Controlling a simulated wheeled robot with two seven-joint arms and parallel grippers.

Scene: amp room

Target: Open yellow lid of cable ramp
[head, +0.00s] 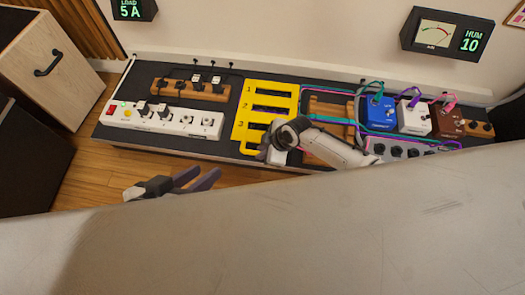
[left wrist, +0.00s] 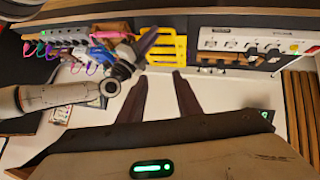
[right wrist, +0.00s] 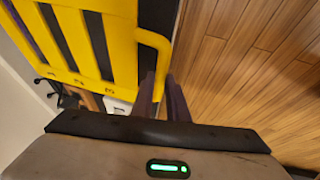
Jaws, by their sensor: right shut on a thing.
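The yellow lid (head: 240,128), numbered 1, 2, 3 with dark slots, lies over the cable ramp in the middle of the black bench top. In the right wrist view the yellow lid (right wrist: 122,50) fills the upper left, with a looped handle (right wrist: 164,45) on its edge. My right gripper (head: 270,150) is at the lid's front edge, its fingertips (right wrist: 161,78) close together at the handle; the exact contact is partly hidden. My left gripper (head: 203,178) is open and empty, in front of the bench. The left wrist view also shows the yellow lid (left wrist: 166,48).
A white power strip (head: 165,120) and a wooden block with plugs (head: 190,90) stand left of the lid. Blue (head: 378,110), white (head: 413,118) and brown pedals with coloured cables stand to the right. A cabinet (head: 50,62) stands at the far left.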

